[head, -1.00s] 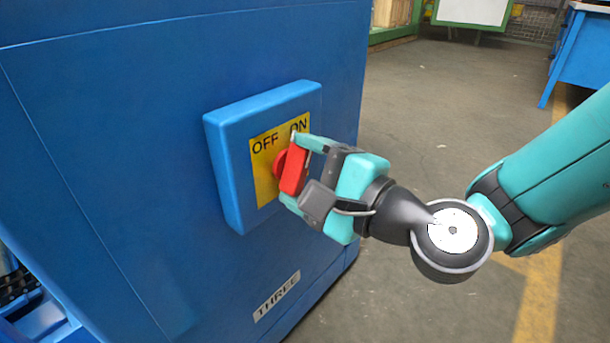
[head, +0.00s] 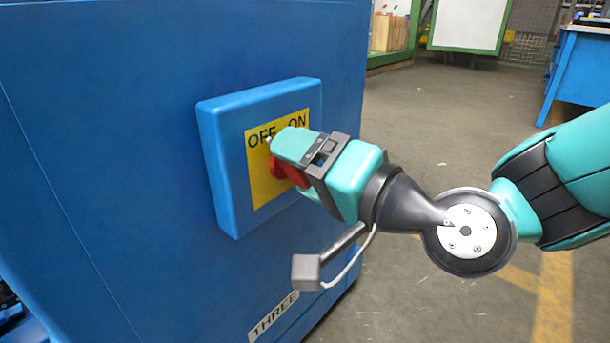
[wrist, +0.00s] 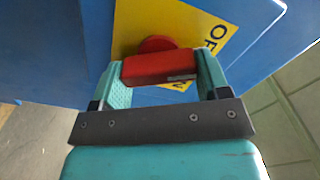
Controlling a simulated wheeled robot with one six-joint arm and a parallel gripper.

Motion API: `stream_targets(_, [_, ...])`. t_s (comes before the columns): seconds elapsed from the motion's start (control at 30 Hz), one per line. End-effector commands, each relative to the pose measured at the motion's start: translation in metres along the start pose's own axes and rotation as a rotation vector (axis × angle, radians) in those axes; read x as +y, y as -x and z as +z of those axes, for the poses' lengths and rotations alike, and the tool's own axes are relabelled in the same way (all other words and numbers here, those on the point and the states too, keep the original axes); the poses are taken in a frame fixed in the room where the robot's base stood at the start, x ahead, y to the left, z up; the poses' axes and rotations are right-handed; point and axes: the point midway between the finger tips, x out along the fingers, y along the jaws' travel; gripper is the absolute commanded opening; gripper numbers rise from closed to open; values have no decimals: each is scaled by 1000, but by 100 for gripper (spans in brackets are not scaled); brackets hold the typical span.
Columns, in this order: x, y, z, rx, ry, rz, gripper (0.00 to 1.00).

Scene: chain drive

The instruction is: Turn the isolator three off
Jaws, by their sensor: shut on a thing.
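The isolator is a blue box (head: 222,175) on the side of a blue cabinet, with a yellow plate (head: 257,188) marked OFF at left and ON at right. A label reading THREE (head: 273,316) is on the cabinet below it. My gripper (head: 282,165) is shut on the red handle (head: 290,174), which it partly hides in the head view. In the wrist view the red handle (wrist: 160,68) lies across between the two teal fingers, with its round red hub (wrist: 157,44) behind it against the yellow plate. The handle's top end is hidden by my gripper in the head view.
The concrete floor (head: 440,130) right of the cabinet is clear. A blue table (head: 580,65) stands at the far right. A green-framed white board (head: 468,25) and a wooden crate (head: 390,30) are at the back.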

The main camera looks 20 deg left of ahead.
Motion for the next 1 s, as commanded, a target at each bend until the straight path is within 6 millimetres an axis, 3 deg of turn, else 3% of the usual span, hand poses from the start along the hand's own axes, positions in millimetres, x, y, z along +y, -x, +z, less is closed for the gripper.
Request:
stream_targets(0.4, [0,1,2,-5,226,2,45])
stream_targets(1.0, [0,1,3,-7,274,3,45])
